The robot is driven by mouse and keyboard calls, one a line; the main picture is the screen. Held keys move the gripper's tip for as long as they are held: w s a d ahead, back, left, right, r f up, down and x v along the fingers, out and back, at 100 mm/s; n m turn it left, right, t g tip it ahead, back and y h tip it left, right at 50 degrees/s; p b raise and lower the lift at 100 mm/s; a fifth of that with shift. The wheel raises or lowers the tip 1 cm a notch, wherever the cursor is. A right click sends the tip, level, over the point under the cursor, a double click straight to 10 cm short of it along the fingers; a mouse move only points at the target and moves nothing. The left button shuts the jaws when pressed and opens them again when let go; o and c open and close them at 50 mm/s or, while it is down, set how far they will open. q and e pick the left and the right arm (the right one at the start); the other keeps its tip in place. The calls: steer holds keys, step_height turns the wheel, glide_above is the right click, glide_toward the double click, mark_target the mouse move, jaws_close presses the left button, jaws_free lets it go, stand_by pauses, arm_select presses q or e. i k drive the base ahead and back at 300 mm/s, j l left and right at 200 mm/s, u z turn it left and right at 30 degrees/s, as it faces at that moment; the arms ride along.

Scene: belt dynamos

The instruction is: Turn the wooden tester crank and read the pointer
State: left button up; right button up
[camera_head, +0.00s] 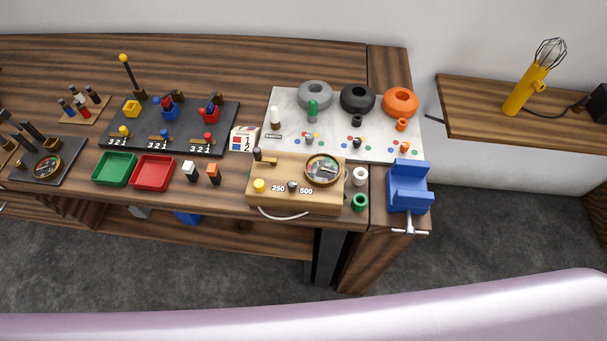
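The wooden tester (318,200) is a light wood box at the front edge of the bench, right of centre. A dark crank (265,159) with an upright knob sits at its back left corner. A round brass-rimmed dial (323,170) is on its top right; its pointer is too small to read. A yellow button (259,185) and a small selector knob (292,187) between the marks 250 and 500 are on its front. A pale cord hangs below it. Neither of my grippers is in view, and nothing touches the tester.
A white board (290,98) with grey, black and orange rings lies behind the tester. A blue vise (408,187) stands at the right corner. Green (114,184) and red (153,186) trays and a dark panel (215,120) are to the left. White and green cylinders stand close beside the tester.

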mark_target(258, 157)
steer(key=k+l+z, duration=0.2)
steer(key=k+z, duration=0.2)
steer(key=k+l+z, duration=0.4)
steer(key=i+j, duration=0.05)
steer(key=j, duration=0.05)
